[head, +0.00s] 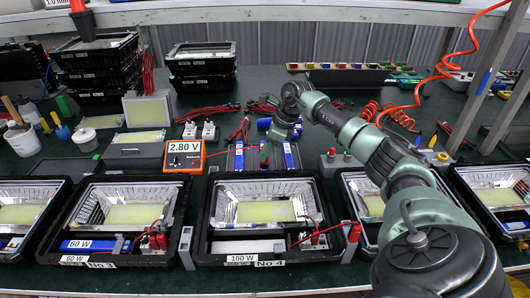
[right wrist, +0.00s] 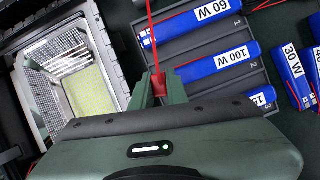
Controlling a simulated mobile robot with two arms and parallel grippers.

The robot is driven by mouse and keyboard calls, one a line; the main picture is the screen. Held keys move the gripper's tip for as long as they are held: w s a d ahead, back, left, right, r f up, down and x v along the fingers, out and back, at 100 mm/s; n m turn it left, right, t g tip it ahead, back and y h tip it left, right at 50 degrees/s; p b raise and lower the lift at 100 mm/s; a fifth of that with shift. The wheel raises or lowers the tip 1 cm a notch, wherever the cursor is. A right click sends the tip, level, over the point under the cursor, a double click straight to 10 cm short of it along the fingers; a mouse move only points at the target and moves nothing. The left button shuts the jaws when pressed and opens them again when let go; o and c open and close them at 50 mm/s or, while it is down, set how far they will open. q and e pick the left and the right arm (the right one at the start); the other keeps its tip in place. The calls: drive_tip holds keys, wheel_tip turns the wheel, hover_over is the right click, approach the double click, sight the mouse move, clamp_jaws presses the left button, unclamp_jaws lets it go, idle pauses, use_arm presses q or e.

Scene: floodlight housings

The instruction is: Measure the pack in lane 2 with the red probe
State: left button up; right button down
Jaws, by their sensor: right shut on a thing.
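The rack with numbered lanes (right wrist: 200,38) holds blue packs. The 100 W pack (right wrist: 222,62) lies in lane 2, between the 60 W pack (right wrist: 205,18) and a third pack (right wrist: 262,97) in lane 3. My right gripper (right wrist: 160,88) is shut on the red probe (right wrist: 160,82), whose red lead runs up. The probe is close to the left end of the 100 W pack; I cannot tell if it touches. In the head view my right gripper (head: 267,150) is over the blue packs. The orange meter (head: 185,156) reads 2.80 V. My left gripper is out of view.
Floodlight housings in black trays (head: 265,208) line the front edge, one marked No 4. Loose blue packs (right wrist: 292,75) lie right of the rack in the wrist view. An orange coiled hose (head: 445,65) hangs at right. Stacked housings (head: 202,62) stand behind.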

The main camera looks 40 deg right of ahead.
drive_tip(key=shift+f+b, duration=0.4)
drive_tip(key=shift+f, duration=0.3)
idle(1.6)
drive_tip(key=shift+r, duration=0.1)
drive_tip(key=shift+r+p, duration=2.6)
drive_tip(key=shift+r, duration=0.9)
drive_tip(key=shift+a, duration=0.1)
